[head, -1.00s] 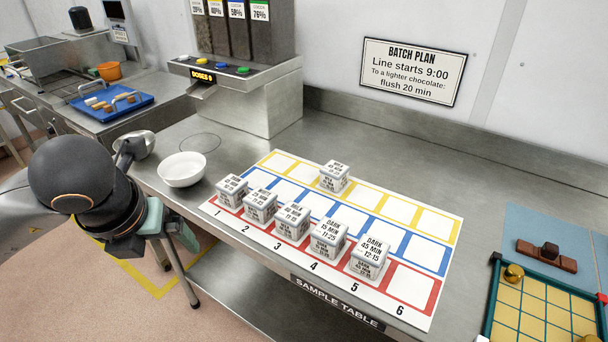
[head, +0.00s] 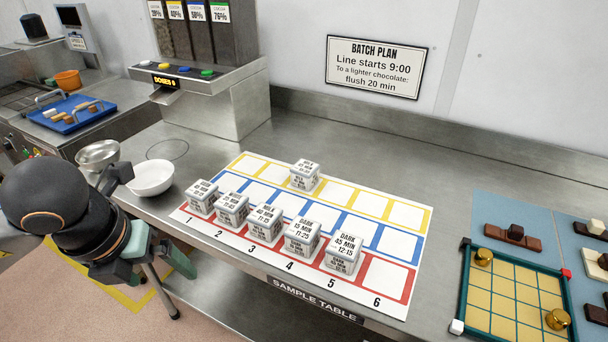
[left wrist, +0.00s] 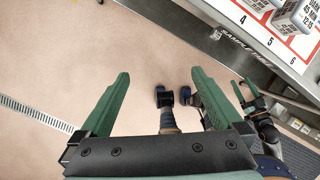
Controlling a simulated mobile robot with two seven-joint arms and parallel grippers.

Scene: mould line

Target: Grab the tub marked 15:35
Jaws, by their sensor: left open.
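Several white lidded tubs with printed labels stand on the sample mat (head: 392,212). One tub (head: 305,175) stands in the yellow row; its small print is not readable. The others stand in the red row: position 1 (head: 201,198), position 2 (head: 232,210), position 3 (head: 264,222), position 4 (head: 301,238) reading dark, 11:25, and position 5 (head: 343,254) reading dark, 45 min, 12:15. I cannot read 15:35 on any tub. My left gripper (head: 150,262) is open and empty, left of the table edge and apart from the tubs; its fingers (left wrist: 161,78) spread over the floor. A green-fingered gripper, apparently my right (left wrist: 254,100), shows partly.
A white bowl (head: 150,179) and a metal bowl (head: 98,154) stand left of the mat. A dispenser (head: 205,98) stands behind. A teal-framed grid tray (head: 512,292) and chocolate pieces (head: 514,236) lie at the right. Red position 6 and the whole blue row are empty.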

